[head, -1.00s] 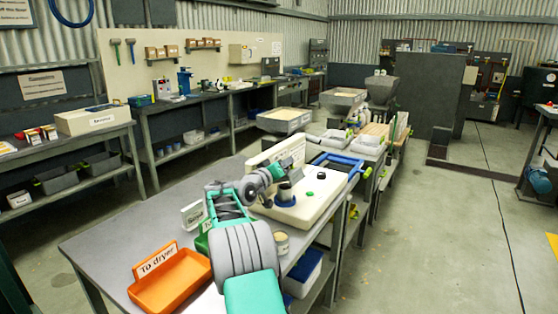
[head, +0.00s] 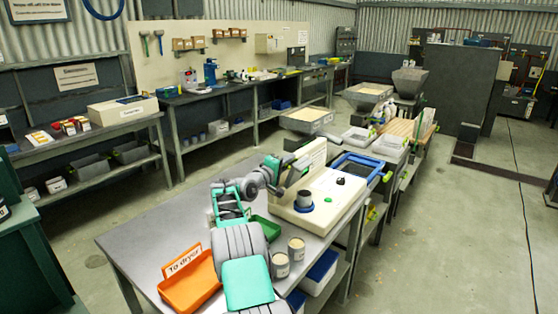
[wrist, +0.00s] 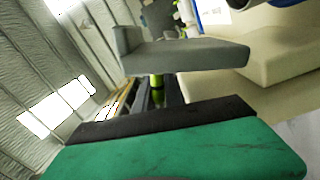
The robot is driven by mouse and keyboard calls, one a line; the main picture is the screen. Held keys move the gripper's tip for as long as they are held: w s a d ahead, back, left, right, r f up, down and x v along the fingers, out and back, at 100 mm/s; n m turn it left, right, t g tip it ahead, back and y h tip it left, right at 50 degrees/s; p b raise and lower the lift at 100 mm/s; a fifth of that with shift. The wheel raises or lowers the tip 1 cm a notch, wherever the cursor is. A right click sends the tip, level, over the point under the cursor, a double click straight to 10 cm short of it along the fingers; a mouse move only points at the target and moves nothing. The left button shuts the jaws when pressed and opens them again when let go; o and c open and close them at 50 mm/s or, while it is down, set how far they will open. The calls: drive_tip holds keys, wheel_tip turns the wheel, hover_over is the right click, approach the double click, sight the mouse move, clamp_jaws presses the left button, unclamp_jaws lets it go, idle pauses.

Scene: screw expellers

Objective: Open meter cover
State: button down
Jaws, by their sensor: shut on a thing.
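The meter (head: 330,212) is a cream box on the grey bench, with a raised panel behind. A grey cup-like well (head: 304,197) in a blue ring is exposed on its top. The dark grey cover (head: 297,171) stands tilted up at the meter's left side, above the well. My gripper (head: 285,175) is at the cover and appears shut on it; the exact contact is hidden. In the wrist view, a grey slab that looks like the cover (wrist: 185,57) lies above one green finger with a black pad. The other finger cannot be made out.
An orange "To dryer" tray (head: 190,283) and two small jars (head: 288,257) stand near my arm on the bench. A green tray (head: 262,228) lies left of the meter. A blue-framed tray (head: 362,167) is behind it. The bench's left part is clear.

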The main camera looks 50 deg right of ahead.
drive_tip(key=shift+w+d+r, duration=0.1)
drive_tip(key=shift+w, duration=0.05)
idle(0.5)
drive_tip(key=c, duration=1.5)
unclamp_jaws()
drive_tip(key=shift+o, duration=0.2)
drive_tip(key=shift+w, duration=0.1)
drive_tip(key=shift+f, duration=0.3)
drive_tip(key=shift+w+a, duration=0.1)
drive_tip(key=shift+a, duration=0.15)
